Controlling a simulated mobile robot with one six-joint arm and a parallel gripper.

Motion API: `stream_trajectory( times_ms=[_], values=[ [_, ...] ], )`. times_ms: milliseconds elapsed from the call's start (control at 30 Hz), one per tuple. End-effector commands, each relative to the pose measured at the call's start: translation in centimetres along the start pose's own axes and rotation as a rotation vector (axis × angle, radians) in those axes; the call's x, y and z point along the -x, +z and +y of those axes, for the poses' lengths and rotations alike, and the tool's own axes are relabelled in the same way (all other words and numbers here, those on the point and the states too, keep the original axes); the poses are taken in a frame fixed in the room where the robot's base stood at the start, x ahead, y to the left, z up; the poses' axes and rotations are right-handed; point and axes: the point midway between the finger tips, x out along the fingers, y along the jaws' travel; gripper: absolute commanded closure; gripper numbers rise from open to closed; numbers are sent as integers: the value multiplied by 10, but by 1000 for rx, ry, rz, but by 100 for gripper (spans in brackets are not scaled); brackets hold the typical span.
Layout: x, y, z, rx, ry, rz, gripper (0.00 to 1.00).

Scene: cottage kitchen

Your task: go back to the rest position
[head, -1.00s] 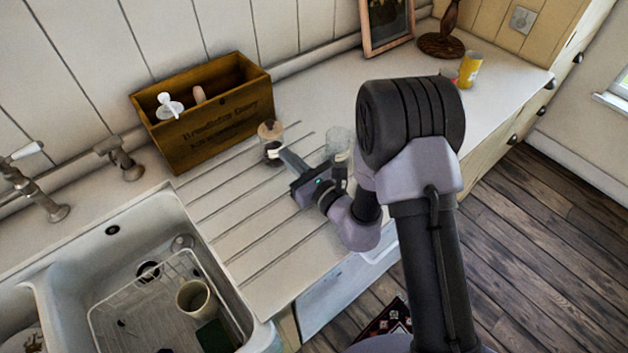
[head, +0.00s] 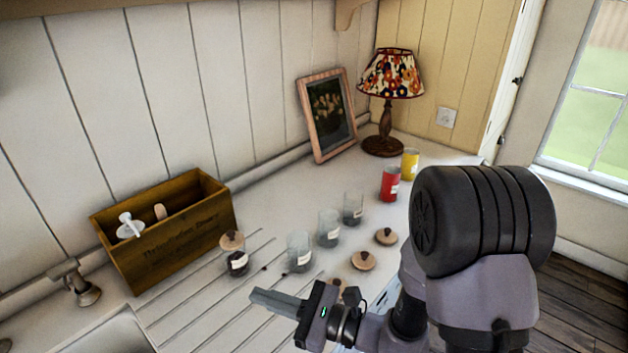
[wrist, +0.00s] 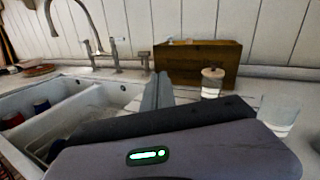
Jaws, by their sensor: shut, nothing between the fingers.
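My gripper (head: 276,301) is shut and empty, held above the ribbed drainboard, in front of the jars. In the wrist view its closed fingers (wrist: 157,93) point toward the wooden box and the wall. My arm comes in from the lower right of the head view and hides part of the counter's front edge. No object touches the fingers.
A lidded jar (head: 237,258) stands by the wooden box (head: 165,232). Open glass jars (head: 299,252) and loose wooden lids (head: 363,261) stand right of it. A red can (head: 390,184), yellow can (head: 410,164), lamp (head: 388,85) and picture frame (head: 328,113) are behind. The sink (wrist: 62,122) is left.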

Motion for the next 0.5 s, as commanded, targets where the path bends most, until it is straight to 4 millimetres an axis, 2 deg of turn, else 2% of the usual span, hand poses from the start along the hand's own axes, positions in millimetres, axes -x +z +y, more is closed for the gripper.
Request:
stream_trajectory(
  times_ms=[33,100,167,200,267,300,400,500],
  values=[
    [2,39,29,119,159,11,100],
    [22,68,78,303,402,98,100],
    [50,75,108,482,572,220,100],
    [74,74,120,612,665,324,100],
    [110,69,124,809,764,501,100],
    [134,67,118,936,804,624,100],
    [184,74,91,1205,830,906,100],
    [215,90,67,1381,806,1099,100]
  ],
)
